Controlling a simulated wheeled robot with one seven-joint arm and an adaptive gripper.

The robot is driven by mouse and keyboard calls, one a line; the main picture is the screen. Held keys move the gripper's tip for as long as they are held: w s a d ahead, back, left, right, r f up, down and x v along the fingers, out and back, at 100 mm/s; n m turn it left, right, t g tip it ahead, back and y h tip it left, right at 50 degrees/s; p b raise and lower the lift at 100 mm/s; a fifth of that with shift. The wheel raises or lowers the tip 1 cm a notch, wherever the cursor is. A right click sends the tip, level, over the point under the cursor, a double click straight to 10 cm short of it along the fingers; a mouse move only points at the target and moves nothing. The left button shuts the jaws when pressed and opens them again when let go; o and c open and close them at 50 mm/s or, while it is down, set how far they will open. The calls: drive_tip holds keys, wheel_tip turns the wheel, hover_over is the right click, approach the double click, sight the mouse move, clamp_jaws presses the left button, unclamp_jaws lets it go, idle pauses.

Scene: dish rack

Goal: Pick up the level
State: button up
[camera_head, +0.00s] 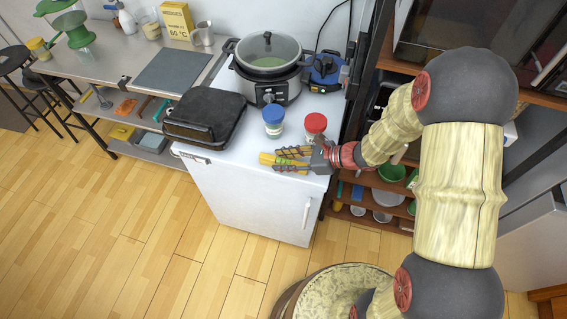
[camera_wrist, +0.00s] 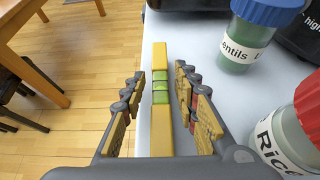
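The level is a yellow bar with green vials, lying near the front edge of the white cabinet top; its yellow end (camera_head: 267,159) shows past my fingers in the head view. In the wrist view the level (camera_wrist: 161,132) runs lengthwise between my fingers. My gripper (camera_head: 287,159) is open at the level, one finger on each side. In the wrist view my gripper (camera_wrist: 160,82) shows gaps between the fingers and the bar. Whether the fingers reach down to the cabinet top is hard to tell.
A blue-lidded lentils jar (camera_head: 273,122) and a red-lidded rice jar (camera_head: 315,126) stand close behind my gripper. A black grill (camera_head: 204,115) and a slow cooker (camera_head: 267,68) stand on the cabinet top (camera_head: 235,160). Open floor (camera_head: 130,230) lies in front.

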drive_tip(key=c, duration=0.6)
clamp_jaws()
